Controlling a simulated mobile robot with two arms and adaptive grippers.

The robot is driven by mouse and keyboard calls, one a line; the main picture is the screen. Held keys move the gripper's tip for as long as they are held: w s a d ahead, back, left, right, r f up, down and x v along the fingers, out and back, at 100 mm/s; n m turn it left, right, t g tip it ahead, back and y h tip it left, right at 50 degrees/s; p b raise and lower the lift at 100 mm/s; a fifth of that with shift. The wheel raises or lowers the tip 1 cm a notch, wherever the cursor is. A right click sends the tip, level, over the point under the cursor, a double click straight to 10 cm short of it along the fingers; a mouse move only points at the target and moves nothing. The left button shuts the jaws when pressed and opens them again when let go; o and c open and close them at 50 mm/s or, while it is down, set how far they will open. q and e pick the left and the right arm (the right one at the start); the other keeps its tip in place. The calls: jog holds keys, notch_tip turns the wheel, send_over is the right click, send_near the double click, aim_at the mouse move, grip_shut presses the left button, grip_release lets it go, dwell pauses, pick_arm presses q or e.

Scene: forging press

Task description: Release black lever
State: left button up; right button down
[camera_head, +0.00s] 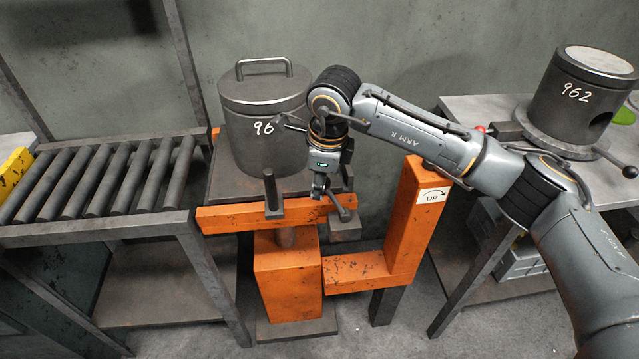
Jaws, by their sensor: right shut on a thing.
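My right gripper (320,187) points down at the front of the orange press stand (290,275). It is shut on the black lever (342,208), whose short dark end shows just below and right of the fingers. The fingers and wrist hide most of the lever, so its full tilt cannot be told. A dark upright post (271,188) stands to the left of the gripper, apart from it. My left gripper is not in view.
A grey lidded cylinder (262,135) stands on the press plate, close behind my right wrist. A roller conveyor (100,180) is at left. Another cylinder marked 962 (575,100) stands on the right bench. An UP label (432,196) is on the orange upright.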

jog(key=shift+a+r, duration=0.4)
jog(key=shift+a, duration=0.05)
dwell(0.3)
jog(key=c, duration=1.5)
grip_release()
jog(key=o, duration=0.4)
jog(key=shift+s+a, duration=0.1)
jog(key=shift+c, duration=0.2)
jog(key=shift+o, duration=0.7)
jog(key=shift+s, duration=0.15)
jog(key=shift+d+f, duration=0.15)
jog(key=shift+d, duration=0.05)
notch_tip(320, 180, up, 12)
jog(key=s+d, duration=0.1)
jog(key=shift+s, duration=0.4)
